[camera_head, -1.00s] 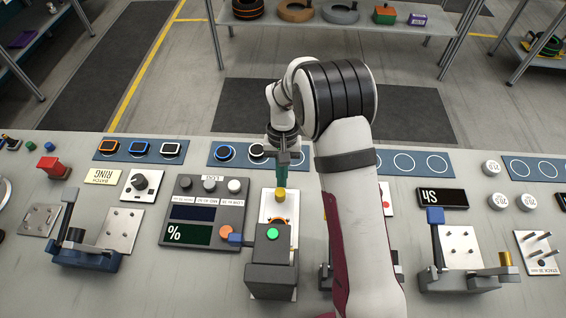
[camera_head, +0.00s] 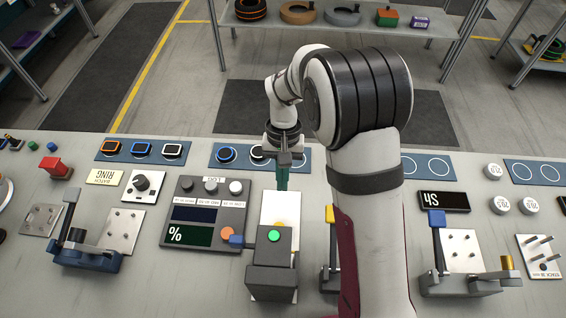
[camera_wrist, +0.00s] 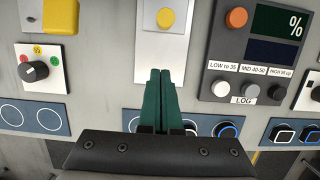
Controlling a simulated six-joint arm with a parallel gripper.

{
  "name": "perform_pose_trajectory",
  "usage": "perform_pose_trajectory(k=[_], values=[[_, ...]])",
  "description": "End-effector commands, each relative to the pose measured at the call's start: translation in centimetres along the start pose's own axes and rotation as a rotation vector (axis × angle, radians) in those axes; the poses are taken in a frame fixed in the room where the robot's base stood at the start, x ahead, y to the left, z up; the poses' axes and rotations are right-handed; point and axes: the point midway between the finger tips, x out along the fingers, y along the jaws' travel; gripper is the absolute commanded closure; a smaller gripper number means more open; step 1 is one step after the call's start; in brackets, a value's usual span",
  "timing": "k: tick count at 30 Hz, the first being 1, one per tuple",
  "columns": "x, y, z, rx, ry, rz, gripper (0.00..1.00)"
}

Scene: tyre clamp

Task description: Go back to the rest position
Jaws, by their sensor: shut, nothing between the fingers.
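My gripper (camera_head: 283,180) points down over the bench in the head view, above the far end of a white plate (camera_head: 281,205). In the wrist view its two green fingers (camera_wrist: 160,75) are shut together with nothing between them. Their tips are just short of a round yellow knob (camera_wrist: 165,19) on that plate. In the head view a dark block with a green button (camera_head: 273,236) stands at the plate's near end. My forearm hides part of the bench to the right, including most of a fixture with a yellow part (camera_head: 329,213).
A control panel (camera_head: 205,190) with a % display is just left of the gripper. Lever fixtures stand at the left (camera_head: 85,255) and right (camera_head: 465,280). Blue trays (camera_head: 218,164) with rings line the far bench edge. A shelf (camera_head: 330,24) stands beyond the bench.

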Motion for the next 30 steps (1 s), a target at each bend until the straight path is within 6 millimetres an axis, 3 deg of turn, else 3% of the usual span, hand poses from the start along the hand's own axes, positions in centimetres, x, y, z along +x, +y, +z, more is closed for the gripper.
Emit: perform_pose_trajectory(k=[3, 6, 11, 14, 17, 19, 21, 24, 27, 30], values=[[-2.8, 0.0, -0.1, 0.000, 0.003, -0.001, 1.00], [-4.2, 0.0, 0.0, 0.000, 0.001, 0.000, 1.00], [-4.9, 0.0, 0.0, -0.001, 0.000, 0.001, 1.00], [-6.0, 0.8, 1.1, 0.024, 0.012, -0.012, 1.00], [-9.2, 3.5, 5.6, 0.112, 0.050, -0.054, 1.00], [-10.7, 5.7, 10.2, 0.196, 0.082, -0.091, 1.00], [-11.1, 7.3, 14.8, 0.277, 0.113, -0.127, 1.00], [-10.0, 8.7, 19.9, 0.372, 0.148, -0.169, 1.00], [-8.5, 9.2, 23.0, 0.433, 0.171, -0.196, 1.00], [-7.7, 9.3, 24.2, 0.460, 0.180, -0.207, 1.00]])
